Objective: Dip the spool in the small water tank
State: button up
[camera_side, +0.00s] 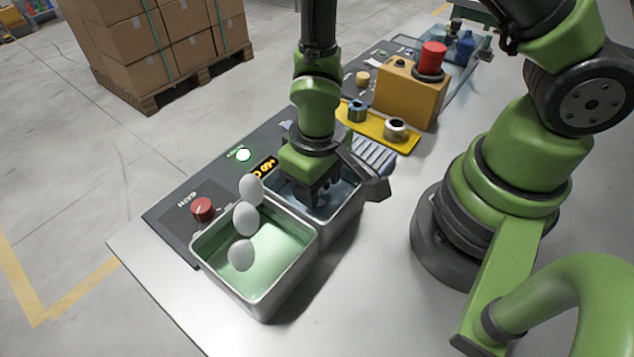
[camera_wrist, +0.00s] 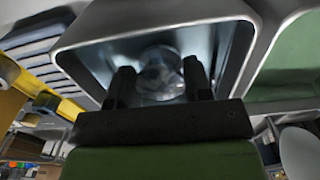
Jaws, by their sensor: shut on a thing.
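My gripper (camera_side: 322,196) points down into the small tank with bluish water (camera_side: 352,217), behind the green-water tank. In the wrist view my gripper (camera_wrist: 159,85) has its two fingers on either side of a pale, round, glassy-looking thing, which I take to be the spool (camera_wrist: 160,70). My gripper is shut on it, within the metal rim of the tank (camera_wrist: 160,22). The spool's outline is blurred, and I cannot tell how deep it sits in the water. In the side view the spool is hidden by my gripper and the tank.
A green-water tank (camera_side: 308,238) adjoins in front, with white egg-shaped things (camera_side: 246,218) over it. A red button (camera_side: 203,208) and lit display (camera_side: 262,167) lie left. A ribbed grey rack (camera_side: 374,158), yellow tray (camera_side: 375,133) and yellow box (camera_side: 408,95) stand behind.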

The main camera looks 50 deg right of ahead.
jog(key=shift+f, duration=0.25)
dwell(0.8)
jog(key=shift+r, duration=0.35)
dwell(3.0)
jog(key=shift+r, duration=4.2)
